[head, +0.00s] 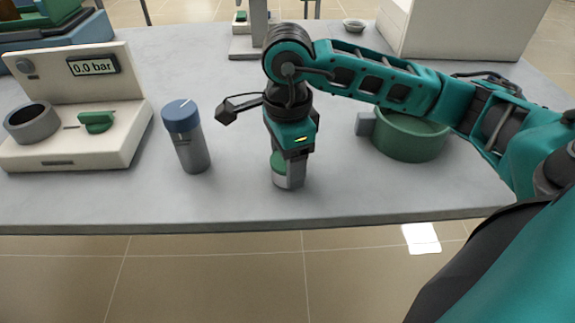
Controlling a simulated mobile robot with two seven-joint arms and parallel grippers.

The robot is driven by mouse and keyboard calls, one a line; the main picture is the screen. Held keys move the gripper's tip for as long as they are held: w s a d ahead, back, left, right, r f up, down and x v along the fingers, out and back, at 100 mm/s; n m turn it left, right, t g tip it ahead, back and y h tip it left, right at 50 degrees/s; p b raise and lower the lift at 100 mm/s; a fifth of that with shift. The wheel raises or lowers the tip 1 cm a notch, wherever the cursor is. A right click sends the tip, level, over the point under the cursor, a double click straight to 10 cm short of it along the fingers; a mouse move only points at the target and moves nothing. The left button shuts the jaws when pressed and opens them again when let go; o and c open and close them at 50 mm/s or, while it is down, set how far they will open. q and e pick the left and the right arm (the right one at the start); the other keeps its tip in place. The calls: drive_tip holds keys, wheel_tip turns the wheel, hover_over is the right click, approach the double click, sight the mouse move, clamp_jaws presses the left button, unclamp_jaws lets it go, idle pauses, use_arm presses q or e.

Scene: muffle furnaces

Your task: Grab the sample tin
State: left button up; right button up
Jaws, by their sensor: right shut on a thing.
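The tin in my right gripper is a small grey cylinder with a green and pale band (289,178); it stands upright on the table near the front edge. My right gripper (290,153) points down over the tin from above and is shut on it. The gripper hides the tin's top and part of its side. I cannot tell for certain from its label that this is the sample tin. My left gripper is not in view.
A grey canister with a blue lid (186,135) stands left of my gripper. Further left is a white pressure unit (80,145) reading 0.0 bar. A green pot (410,140) stands behind my right arm. A small bowl (354,26) and a white block (460,30) are at the back.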

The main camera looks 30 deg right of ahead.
drive_tip(key=shift+c, duration=1.1)
drive_tip(key=shift+r, duration=0.1)
